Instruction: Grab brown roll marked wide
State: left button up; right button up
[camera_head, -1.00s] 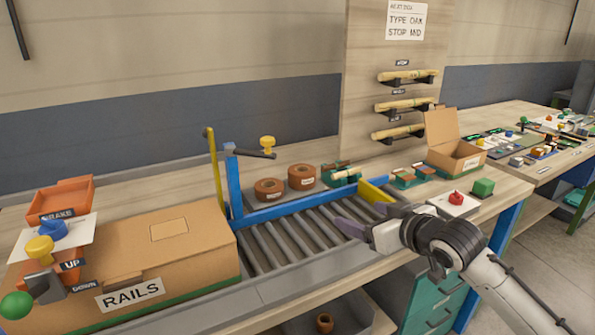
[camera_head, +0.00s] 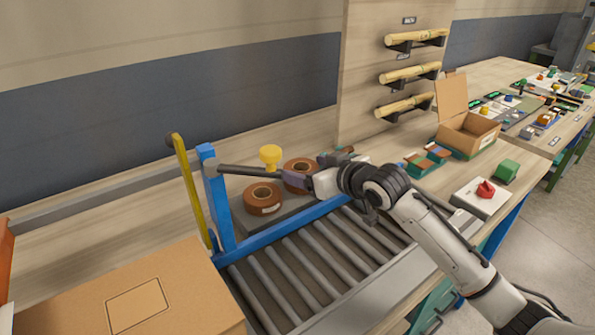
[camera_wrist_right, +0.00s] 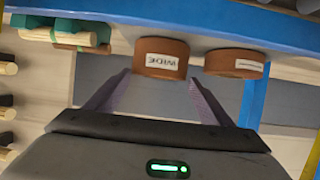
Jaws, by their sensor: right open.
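The brown roll marked WIDE (camera_wrist_right: 161,58) is in the right wrist view, its label facing me, upside down. In the head view it is the right-hand roll (camera_head: 291,165), partly hidden by my right gripper (camera_head: 297,181). In the wrist view my right gripper (camera_wrist_right: 160,78) is open, with the roll at its fingertips, between the two finger lines. I cannot tell whether they touch. A second brown roll (camera_head: 262,197) sits to the left in the head view; it also shows at the right in the wrist view (camera_wrist_right: 237,63). My left gripper is out of view.
A blue frame (camera_head: 285,227) and a roller conveyor (camera_head: 320,255) lie in front of the rolls. A cardboard box (camera_head: 140,300) is at front left, an open box (camera_head: 468,134) at right.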

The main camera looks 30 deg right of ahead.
aim_at(296, 166)
jog(key=shift+x, duration=3.45)
jog(key=shift+d, duration=0.1)
jog(key=c, duration=0.8)
